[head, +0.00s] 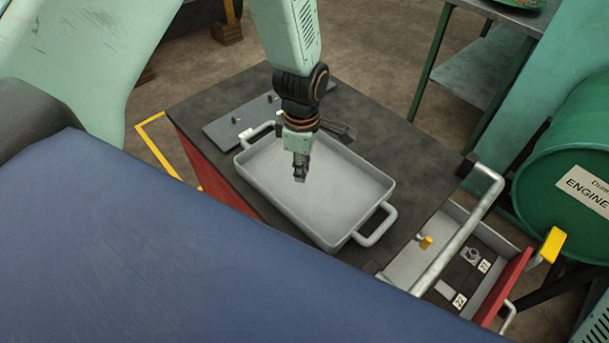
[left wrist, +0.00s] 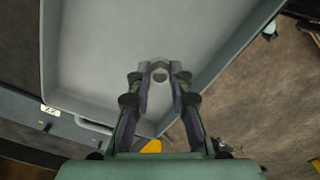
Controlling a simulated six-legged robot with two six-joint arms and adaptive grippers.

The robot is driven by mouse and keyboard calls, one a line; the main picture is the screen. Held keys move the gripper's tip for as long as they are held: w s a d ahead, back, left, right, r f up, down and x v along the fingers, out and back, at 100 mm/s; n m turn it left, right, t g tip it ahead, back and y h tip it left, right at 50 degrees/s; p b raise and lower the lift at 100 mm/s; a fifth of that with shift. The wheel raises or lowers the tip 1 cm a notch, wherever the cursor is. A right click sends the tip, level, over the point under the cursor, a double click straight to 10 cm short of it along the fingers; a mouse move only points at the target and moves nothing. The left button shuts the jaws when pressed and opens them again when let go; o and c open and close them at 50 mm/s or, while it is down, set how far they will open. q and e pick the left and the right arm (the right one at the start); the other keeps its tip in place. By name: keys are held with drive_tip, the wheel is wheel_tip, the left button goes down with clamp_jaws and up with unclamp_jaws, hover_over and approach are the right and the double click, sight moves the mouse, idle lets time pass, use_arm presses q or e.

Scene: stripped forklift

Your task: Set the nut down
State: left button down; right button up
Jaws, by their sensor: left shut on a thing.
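A grey metal tray (head: 375,183) with a loop handle at each end lies on the dark top of a red cart. My left gripper (head: 300,178) points down over the inside of the tray. In the left wrist view its two fingers (left wrist: 160,70) are shut on a small grey nut (left wrist: 160,76), above the tray floor (left wrist: 110,40). In the head view the nut is too small to make out at the fingertips. I see no other thing in the tray. My right gripper is in neither view.
An open drawer (head: 398,268) at the cart's right end holds a nut-like part (head: 472,255), a yellow piece (head: 426,242) and number labels. A flat grey plate with pegs (head: 220,132) lies behind the tray.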

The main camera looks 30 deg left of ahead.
sight(303, 188)
use_arm(q)
drive_tip(key=shift+f, duration=0.4)
drive_tip(key=f, duration=0.3)
drive_tip(key=shift+w+d+f, duration=0.1)
drive_tip(key=shift+d+f, duration=0.15)
drive_tip(key=shift+f, duration=0.05)
drive_tip(key=shift+a, duration=0.15)
drive_tip(key=shift+a+f, duration=0.1)
drive_tip(key=shift+f, duration=0.1)
drive_tip(key=c, duration=1.3)
unclamp_jaws()
drive_tip(key=shift+d, duration=0.2)
drive_tip(key=shift+c, duration=0.2)
drive_tip(key=shift+o, duration=0.7)
drive_tip(key=shift+a, duration=0.15)
wheel_tip(303, 188, up, 12)
drive_tip(key=shift+r, duration=0.2)
